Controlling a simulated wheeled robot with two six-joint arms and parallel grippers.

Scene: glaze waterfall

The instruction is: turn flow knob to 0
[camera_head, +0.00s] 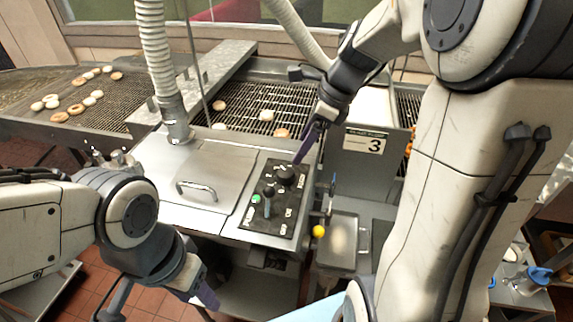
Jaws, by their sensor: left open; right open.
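The flow knob looks to be the round black knob (287,175) on the dark control panel (258,221); its markings are too small to read. A black lever (268,198) and a green button (256,198) sit beside it on the panel. My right gripper (303,152) reaches down from the upper right, with its purple fingertip just above the knob; I cannot tell whether they touch. It is open. My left gripper (165,305) is open and empty, low in front of the machine, away from the panel; its fingers are partly at the picture's lower edge.
A metal lid with a handle (197,188) lies left of the panel. A ribbed hose (158,60) rises behind it. Conveyor grids (254,108) carry doughnuts at the back. A yellow ball knob (319,231) stands at the right.

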